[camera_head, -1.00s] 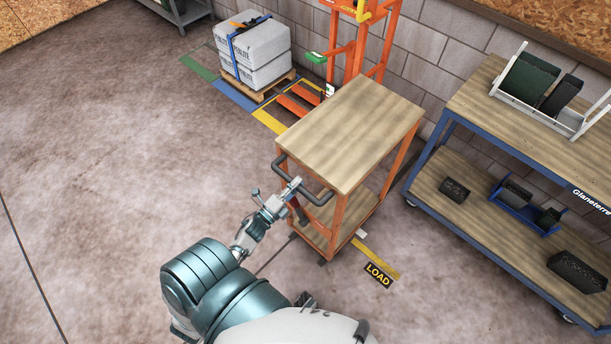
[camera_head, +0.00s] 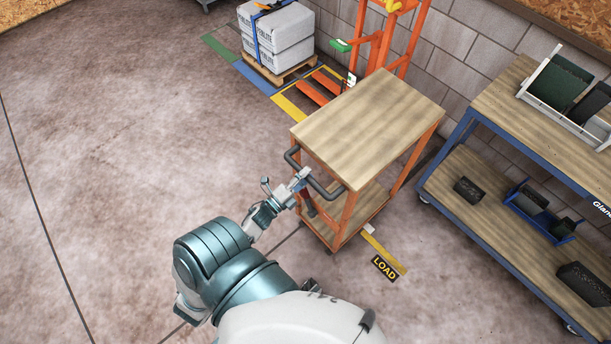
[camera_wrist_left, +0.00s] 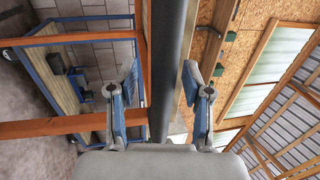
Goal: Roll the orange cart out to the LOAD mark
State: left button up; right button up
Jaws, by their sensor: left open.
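The orange cart (camera_head: 347,218) has a wooden top and a lower shelf. It stands upright in the middle of the head view, with a dark push handle (camera_head: 325,192) on its near-left end. The black LOAD mark (camera_head: 385,268) with its yellow strip lies on the floor just right of the cart's near end. My left gripper (camera_head: 301,178) is at the handle. In the left wrist view its two fingers (camera_wrist_left: 165,92) are open, one on each side of the dark handle bar (camera_wrist_left: 167,50). Whether they touch it I cannot tell. My right gripper is not in view.
A blue-framed bench (camera_head: 465,127) with bins stands right of the cart. An orange lift (camera_head: 378,45) stands behind it by the block wall. Grey bags (camera_head: 285,42) sit on a pallet (camera_head: 280,72) at the back. The floor at left is clear.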

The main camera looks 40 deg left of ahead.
pick_arm(q)
jog(key=shift+s, duration=0.1)
jog(key=shift+s+f, duration=0.1)
jog(key=shift+s, duration=0.25)
jog(key=v, duration=1.1)
jog(key=shift+a, duration=0.25)
jog(key=shift+d, duration=0.15)
